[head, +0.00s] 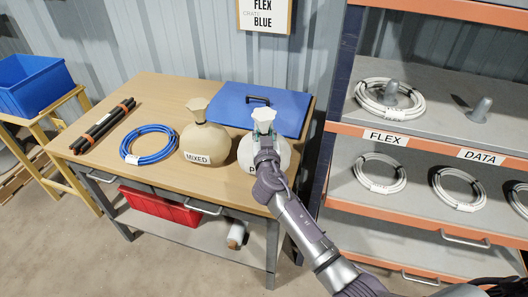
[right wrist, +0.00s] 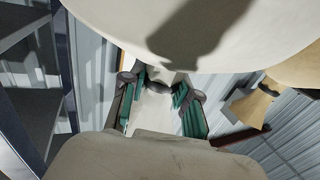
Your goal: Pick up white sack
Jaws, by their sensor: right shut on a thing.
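The white sack (head: 279,154) stands on the wooden workbench (head: 150,88), near its right end. Its label is mostly hidden behind my right arm. My right gripper (head: 265,136) is at the sack's gathered neck, just under the flared top, and is shut on it. In the right wrist view my right gripper (right wrist: 160,92) has its green-padded fingers on both sides of the neck, and the white sack (right wrist: 115,18) fills the top of the picture. I cannot tell whether the sack's base touches the bench. My left gripper is not in view.
A tan sack marked MIXED (head: 207,140) stands just left of the white sack. A blue case (head: 285,102) lies behind it. A blue cable coil (head: 149,144) and black rods (head: 103,126) lie further left. A shelf rack (head: 430,144) with white coils stands close on the right.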

